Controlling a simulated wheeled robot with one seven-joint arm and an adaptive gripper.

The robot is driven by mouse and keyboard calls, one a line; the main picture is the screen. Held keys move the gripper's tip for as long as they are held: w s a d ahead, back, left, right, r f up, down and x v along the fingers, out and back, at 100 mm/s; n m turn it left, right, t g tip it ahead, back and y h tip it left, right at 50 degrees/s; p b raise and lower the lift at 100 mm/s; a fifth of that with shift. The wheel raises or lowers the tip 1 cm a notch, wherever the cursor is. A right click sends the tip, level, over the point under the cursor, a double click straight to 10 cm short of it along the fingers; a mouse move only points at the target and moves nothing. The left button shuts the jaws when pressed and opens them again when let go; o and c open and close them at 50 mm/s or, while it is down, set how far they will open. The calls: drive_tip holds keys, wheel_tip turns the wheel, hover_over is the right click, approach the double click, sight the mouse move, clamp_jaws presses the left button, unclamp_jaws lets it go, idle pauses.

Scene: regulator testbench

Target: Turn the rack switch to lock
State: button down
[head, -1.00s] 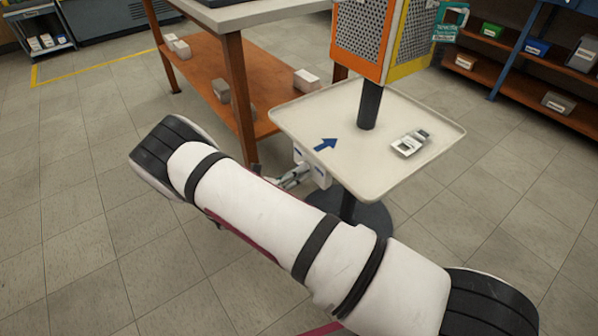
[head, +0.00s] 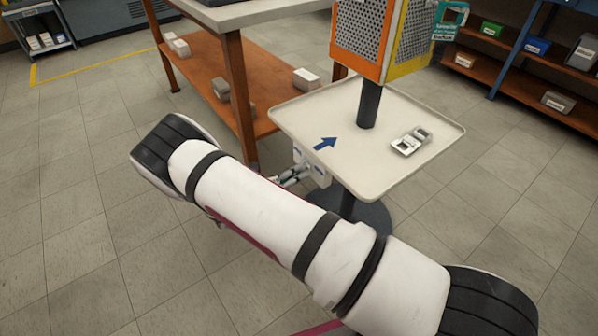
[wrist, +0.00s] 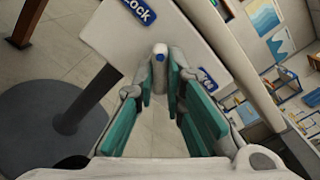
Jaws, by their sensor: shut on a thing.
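The rack switch (wrist: 160,57) is a grey handle with a blue dot at its end, in the upper middle of the wrist view. It stands out from a white panel (wrist: 195,35). A blue label reading "Lock" (wrist: 137,10) is at the panel's upper left. A second blue label (wrist: 207,79), partly hidden and ending in "ve", is at the right. My gripper (wrist: 161,88) has its teal pads on either side of the switch and is shut on it. In the head view, my gripper (head: 291,177) is small, at the white switch box (head: 318,172) under the tray edge; the switch is hidden there.
A beige tray stand (head: 400,180) carries a blue arrow (head: 326,143) and a small handheld device (head: 411,141). A wooden bench (head: 235,80) with boxes on its lower shelf stands behind to the left. Open floor lies at the left.

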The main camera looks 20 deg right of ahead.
drive_tip(key=c, duration=1.7)
unclamp_jaws()
drive_tip(key=shift+o, duration=0.2)
drive_tip(key=shift+a, duration=0.1)
drive_tip(key=v, duration=1.2)
